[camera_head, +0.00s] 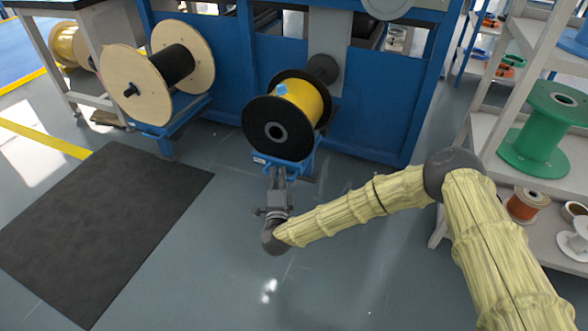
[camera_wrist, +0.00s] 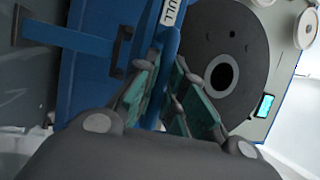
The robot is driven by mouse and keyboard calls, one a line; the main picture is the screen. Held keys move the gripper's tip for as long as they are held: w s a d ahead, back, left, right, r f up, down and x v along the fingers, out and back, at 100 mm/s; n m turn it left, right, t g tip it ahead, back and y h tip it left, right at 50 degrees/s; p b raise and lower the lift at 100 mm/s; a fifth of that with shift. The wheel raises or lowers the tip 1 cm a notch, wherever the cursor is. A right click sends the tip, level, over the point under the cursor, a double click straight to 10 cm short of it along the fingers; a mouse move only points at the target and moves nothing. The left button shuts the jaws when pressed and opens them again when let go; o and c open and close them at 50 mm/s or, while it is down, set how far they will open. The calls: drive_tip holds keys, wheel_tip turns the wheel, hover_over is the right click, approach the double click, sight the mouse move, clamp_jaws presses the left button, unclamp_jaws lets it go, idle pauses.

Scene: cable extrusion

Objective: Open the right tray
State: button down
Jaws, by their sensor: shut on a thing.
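The right tray (camera_head: 299,165) is a blue support at the front of the blue machine, under a black spool of yellow cable (camera_head: 300,97). A "PULL" label (camera_wrist: 170,12) shows on its front in the wrist view. My gripper (camera_head: 279,178) is at the tray's front edge, below the spool. In the wrist view the teal-padded fingers (camera_wrist: 165,88) are closed around a blue bar (camera_wrist: 168,55), seemingly the tray's handle. The black spool flange (camera_wrist: 226,45) is close beyond the fingers. The exact finger contact is partly hidden.
A wooden spool of black cable (camera_head: 160,70) stands on the left blue tray (camera_head: 170,124). A dark mat (camera_head: 105,215) lies on the floor at left. Shelves with a green spool (camera_head: 545,130) stand at right. The grey floor before the tray is clear apart from my arm.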

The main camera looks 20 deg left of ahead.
drive_tip(key=shift+s, duration=0.2)
drive_tip(key=c, duration=1.5)
unclamp_jaws()
drive_tip(key=v, duration=1.2)
